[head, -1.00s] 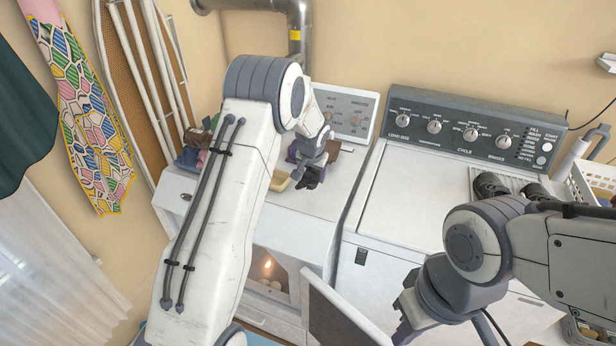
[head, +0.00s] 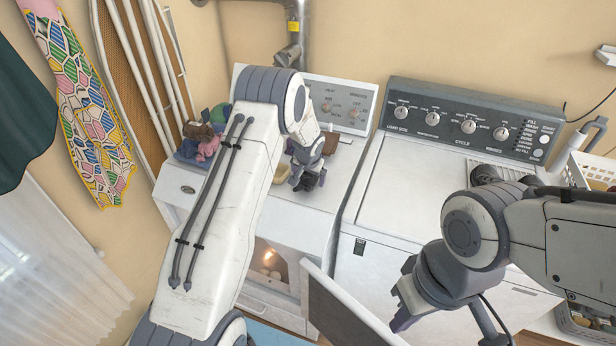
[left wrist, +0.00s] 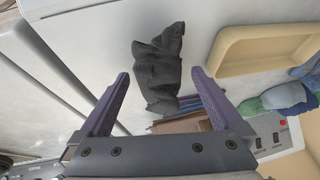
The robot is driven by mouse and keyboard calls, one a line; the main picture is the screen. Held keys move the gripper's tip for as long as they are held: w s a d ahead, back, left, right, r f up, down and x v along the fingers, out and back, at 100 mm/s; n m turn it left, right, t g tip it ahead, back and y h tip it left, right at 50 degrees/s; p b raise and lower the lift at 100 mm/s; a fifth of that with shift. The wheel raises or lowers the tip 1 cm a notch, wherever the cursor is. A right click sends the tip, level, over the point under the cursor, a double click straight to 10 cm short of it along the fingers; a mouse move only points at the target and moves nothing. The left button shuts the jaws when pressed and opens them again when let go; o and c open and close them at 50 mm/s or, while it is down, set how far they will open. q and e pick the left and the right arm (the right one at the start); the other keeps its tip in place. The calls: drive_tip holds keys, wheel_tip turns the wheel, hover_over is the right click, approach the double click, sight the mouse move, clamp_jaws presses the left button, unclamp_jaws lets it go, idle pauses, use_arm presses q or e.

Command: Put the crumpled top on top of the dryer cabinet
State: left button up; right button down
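A crumpled dark grey top (left wrist: 160,68) lies on a white surface in the left wrist view, just beyond my fingertips and apart from them. My left gripper (left wrist: 162,82) is open, its two purple fingers to either side of the cloth's near end. In the head view my left gripper (head: 308,178) points down over the white top of the dryer cabinet (head: 343,172); the cloth there is hard to separate from the dark fingers. My right gripper (head: 399,305) hangs in front of the washer; its opening is not clear.
A tan tray (left wrist: 268,45) lies beside the cloth. Folded coloured cloths (head: 205,143) sit at the cabinet's left back, and a brown item (head: 330,143) near its control panel. The washer (head: 415,205) stands right, its lid mostly clear. A panel (head: 340,312) sticks out in front.

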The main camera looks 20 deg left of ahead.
use_arm(q)
drive_tip(key=shift+r, duration=0.25)
drive_tip(key=shift+s+r, duration=0.1)
drive_tip(key=shift+r, duration=0.1)
drive_tip(key=b+v, duration=0.2)
drive_tip(key=v, duration=0.8)
drive_tip(key=s+d+r+m+g+h, duration=0.1)
drive_tip(key=s+d+r, duration=0.3)
drive_tip(key=s+d, duration=0.4)
drive_tip(key=s+d+r+m+h, duration=0.1)
drive_tip(key=s+d+r+m, duration=0.15)
drive_tip(key=s+d, duration=0.45)
drive_tip(key=s+d+m+g, duration=0.1)
drive_tip(key=s+d, duration=0.1)
drive_tip(key=s, duration=1)
drive_tip(key=s+d+r+m+g, duration=0.1)
drive_tip(key=s+d+m+g, duration=0.1)
drive_tip(key=s, duration=1.1)
drive_tip(key=shift+r+g+h, duration=0.25)
drive_tip(key=shift+g+h, duration=0.05)
drive_tip(key=shift+s+d, duration=0.1)
